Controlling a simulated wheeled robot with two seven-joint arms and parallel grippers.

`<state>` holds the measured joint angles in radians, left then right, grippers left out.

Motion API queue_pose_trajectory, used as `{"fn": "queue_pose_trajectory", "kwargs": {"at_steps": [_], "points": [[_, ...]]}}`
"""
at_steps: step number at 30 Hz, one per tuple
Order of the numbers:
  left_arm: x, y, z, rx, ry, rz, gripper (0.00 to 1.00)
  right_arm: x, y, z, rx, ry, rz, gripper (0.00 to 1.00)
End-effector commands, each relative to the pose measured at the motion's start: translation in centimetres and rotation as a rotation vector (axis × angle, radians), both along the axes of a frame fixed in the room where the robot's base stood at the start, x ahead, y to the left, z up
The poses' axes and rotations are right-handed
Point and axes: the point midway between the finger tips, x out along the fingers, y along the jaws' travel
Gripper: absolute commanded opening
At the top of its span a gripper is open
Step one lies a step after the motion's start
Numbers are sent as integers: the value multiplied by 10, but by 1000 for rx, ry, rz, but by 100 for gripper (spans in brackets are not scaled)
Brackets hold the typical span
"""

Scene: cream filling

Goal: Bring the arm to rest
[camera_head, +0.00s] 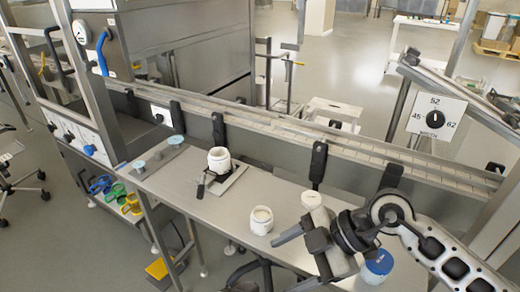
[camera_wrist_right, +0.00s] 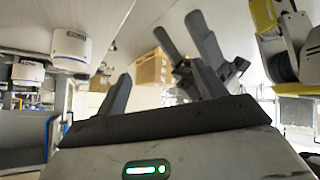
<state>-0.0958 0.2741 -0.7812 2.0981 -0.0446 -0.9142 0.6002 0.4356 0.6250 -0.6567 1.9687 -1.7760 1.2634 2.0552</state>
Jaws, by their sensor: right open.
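My right arm comes in from the right in the camera_head view. Its gripper (camera_head: 296,260) is open and empty over the front right part of the metal worktable (camera_head: 195,192). The right wrist view shows its dark fingers (camera_wrist_right: 160,92) spread apart with nothing between them. A white jar (camera_head: 219,160) stands on a small dark-edged plate in the middle of the table. A second white jar (camera_head: 261,221) stands nearer, left of my gripper and apart from it. A blue-topped container (camera_head: 378,265) is beside my right forearm, which partly hides the table there. My left gripper is not in view.
A conveyor rail (camera_head: 270,120) with black brackets runs behind the table. Small light blue discs (camera_head: 139,165) lie at the table's left end. A dial sign (camera_head: 436,117) stands at the back right. The table between the two jars is clear.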

Motion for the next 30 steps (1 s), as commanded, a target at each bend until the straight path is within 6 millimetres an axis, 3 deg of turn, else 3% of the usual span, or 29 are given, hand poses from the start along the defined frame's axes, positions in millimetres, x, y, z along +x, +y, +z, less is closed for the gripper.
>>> {"fn": "queue_pose_trajectory", "kwargs": {"at_steps": [1,3,6,8,13,20,25,30], "points": [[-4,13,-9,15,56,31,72,-14,29,12,203,-26,23,70],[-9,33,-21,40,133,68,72,-17,55,36,460,-104,-17,70],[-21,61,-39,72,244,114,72,-5,63,64,748,-228,-222,70],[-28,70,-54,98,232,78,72,0,56,60,875,-222,-394,70],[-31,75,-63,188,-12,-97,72,0,33,17,1040,25,-795,70],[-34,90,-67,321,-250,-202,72,-23,10,-76,936,365,-1228,70],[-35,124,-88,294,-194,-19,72,-34,-36,-128,658,255,-1429,70],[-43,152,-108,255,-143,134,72,-62,-76,-173,375,191,-1507,70]]}}
